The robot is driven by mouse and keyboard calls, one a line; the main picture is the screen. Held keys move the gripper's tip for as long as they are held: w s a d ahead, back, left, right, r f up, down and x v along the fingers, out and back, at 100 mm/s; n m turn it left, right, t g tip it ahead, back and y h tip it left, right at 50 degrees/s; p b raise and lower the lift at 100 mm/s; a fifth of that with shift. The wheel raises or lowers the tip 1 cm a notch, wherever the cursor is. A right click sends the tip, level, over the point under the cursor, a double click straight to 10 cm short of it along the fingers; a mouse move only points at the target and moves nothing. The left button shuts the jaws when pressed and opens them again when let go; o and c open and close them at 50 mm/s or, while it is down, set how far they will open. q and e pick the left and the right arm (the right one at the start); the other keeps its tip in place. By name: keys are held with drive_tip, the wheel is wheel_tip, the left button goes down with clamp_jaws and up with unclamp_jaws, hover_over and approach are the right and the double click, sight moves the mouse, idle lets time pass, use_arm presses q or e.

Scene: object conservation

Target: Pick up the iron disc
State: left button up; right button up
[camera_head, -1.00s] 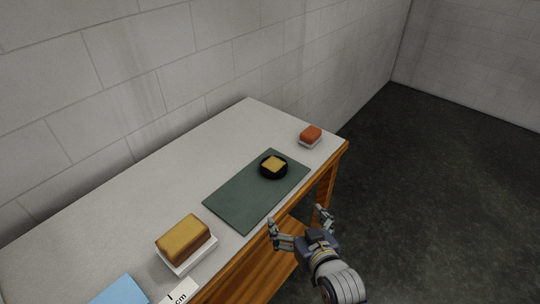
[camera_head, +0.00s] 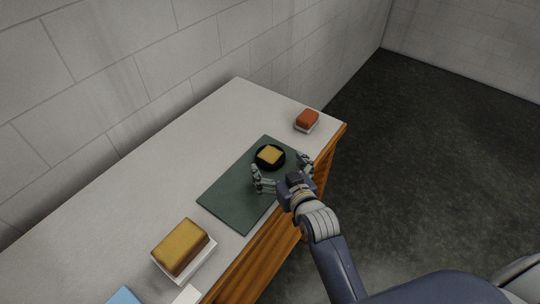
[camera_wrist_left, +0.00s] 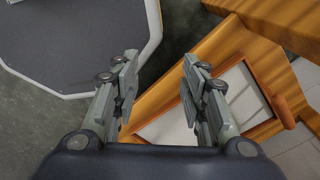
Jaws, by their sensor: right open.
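A black round disc-like thing (camera_head: 278,164) lies on the dark green mat (camera_head: 232,205) in the head view, with a yellow-tan square block (camera_head: 269,154) on or in it. I cannot tell whether the black round thing is a flat disc or a shallow dish. My right gripper (camera_head: 281,167) is open and empty, at the near edge of the black thing. Its two fingers are spread to the left and right of the near side. My left gripper (camera_wrist_left: 158,72) shows only in the left wrist view, with its fingers apart and nothing between them.
A red block (camera_head: 307,117) on a white base stands at the table's far right corner. A larger brown-yellow block (camera_head: 182,245) on a white base (camera_head: 194,266) stands at the near left. A blue sheet (camera_head: 124,297) shows at the bottom. The grey tabletop (camera_head: 120,210) behind is clear.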

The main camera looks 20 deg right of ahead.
sight(274, 161)
drive_tip(key=shift+p+x, duration=0.45)
drive_tip(key=shift+x, duration=0.5)
drive_tip(key=shift+w+f, duration=0.5)
drive_tip(key=shift+w, duration=0.4)
drive_tip(key=shift+w+f, duration=0.15)
drive_tip(key=shift+w, duration=0.05)
drive_tip(key=c, duration=0.7)
drive_tip(key=shift+s, duration=0.15)
drive_tip(key=c, duration=1)
drive_tip(key=shift+c, duration=1.4)
use_arm(q)
drive_tip(key=shift+w+d+r, duration=0.2)
drive_tip(key=shift+w+r, duration=0.75)
drive_tip(key=shift+w, duration=0.2)
